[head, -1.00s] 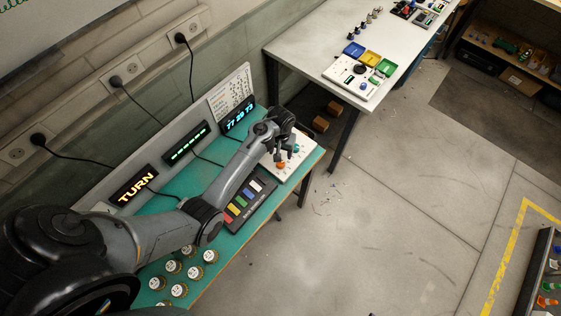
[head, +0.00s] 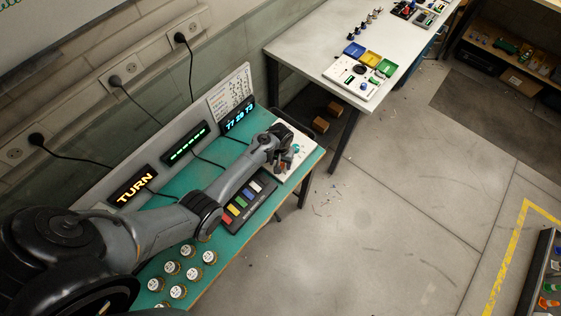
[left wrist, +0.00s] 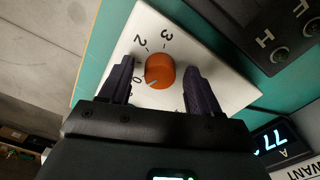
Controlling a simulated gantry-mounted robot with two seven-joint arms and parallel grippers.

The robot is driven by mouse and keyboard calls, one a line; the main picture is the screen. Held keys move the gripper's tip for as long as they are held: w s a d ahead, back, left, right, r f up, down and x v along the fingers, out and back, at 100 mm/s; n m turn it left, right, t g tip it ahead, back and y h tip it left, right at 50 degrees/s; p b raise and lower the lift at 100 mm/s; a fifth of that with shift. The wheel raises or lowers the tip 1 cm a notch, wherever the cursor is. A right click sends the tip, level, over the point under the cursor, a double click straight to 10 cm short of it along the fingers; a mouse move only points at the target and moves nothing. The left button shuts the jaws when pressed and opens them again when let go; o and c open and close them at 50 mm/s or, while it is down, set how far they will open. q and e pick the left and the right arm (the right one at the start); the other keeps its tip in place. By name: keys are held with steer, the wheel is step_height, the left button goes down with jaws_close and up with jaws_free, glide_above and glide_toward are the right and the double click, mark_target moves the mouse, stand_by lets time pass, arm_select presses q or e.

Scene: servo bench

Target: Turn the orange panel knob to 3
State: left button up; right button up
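The orange knob (left wrist: 160,71) sits on a white panel (left wrist: 213,85) in the left wrist view, with the printed marks 0, 2 and 3 legible beside it. A pale pointer line on the knob's lower left lies near the 0. My left gripper (left wrist: 160,82) is open, with one dark finger on each side of the knob and gaps between. In the head view my left gripper (head: 282,158) is over the white panel (head: 302,148) and hides the orange knob. My right gripper is not in view.
Displays reading TURN (head: 134,186) and "77 20 T3" (head: 239,121) stand along the back of the teal bench (head: 172,205). A block of coloured keys (head: 249,205) and several round labelled pieces (head: 172,267) lie nearer. A white table (head: 310,45) stands beyond.

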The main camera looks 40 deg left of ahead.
arm_select(q)
steer(key=c, duration=1)
